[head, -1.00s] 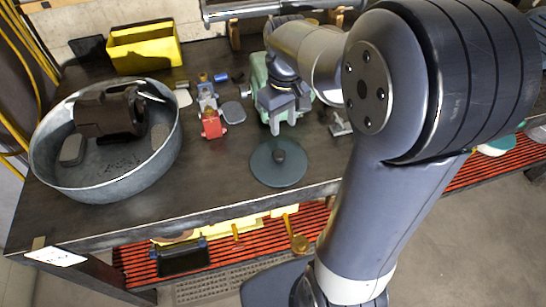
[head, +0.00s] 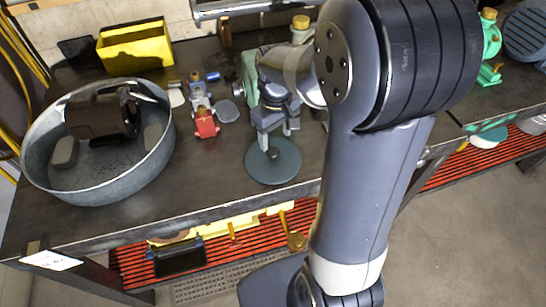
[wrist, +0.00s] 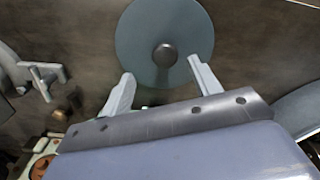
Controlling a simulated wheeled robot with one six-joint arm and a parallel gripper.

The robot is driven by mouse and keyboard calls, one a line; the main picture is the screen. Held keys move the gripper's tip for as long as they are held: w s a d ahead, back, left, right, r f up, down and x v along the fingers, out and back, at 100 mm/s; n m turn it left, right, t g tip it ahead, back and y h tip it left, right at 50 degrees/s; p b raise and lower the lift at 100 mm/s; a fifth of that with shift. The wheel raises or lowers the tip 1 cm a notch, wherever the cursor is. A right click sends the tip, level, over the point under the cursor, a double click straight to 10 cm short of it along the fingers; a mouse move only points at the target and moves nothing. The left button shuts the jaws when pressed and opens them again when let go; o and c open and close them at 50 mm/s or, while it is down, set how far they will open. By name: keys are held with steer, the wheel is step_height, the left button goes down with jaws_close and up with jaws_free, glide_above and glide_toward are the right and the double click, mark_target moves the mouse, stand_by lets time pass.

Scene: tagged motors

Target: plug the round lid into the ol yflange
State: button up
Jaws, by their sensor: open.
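The round lid (head: 286,168) is a flat dark teal disc with a small knob in its middle. It lies on the table near the front edge, and it also shows in the wrist view (wrist: 140,40). My gripper (head: 276,141) is over the lid, pointing down, with its jaws apart and nothing between them that I can see held. In the wrist view my gripper (wrist: 160,70) has its two fingertips on either side of the knob; whether they reach its height is unclear. I cannot identify the oily flange; a green housing (head: 250,76) behind my arm is partly hidden.
A round metal tub (head: 100,190) with a dark brown motor (head: 98,117) stands at left. A yellow bin (head: 135,45) is at the back. A red-and-grey part (head: 205,122) lies left of the lid. A green motor (head: 490,38) stands at far right. The table front is clear.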

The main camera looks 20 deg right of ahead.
mark_target(273, 150)
steer(key=f, duration=0.3)
steer(key=shift+s+a+f+p, duration=0.1)
steer(key=shift+a+f+p, duration=0.25)
steer(key=shift+f, duration=0.7)
steer(key=c, duration=1)
step_height(273, 150, up, 10)
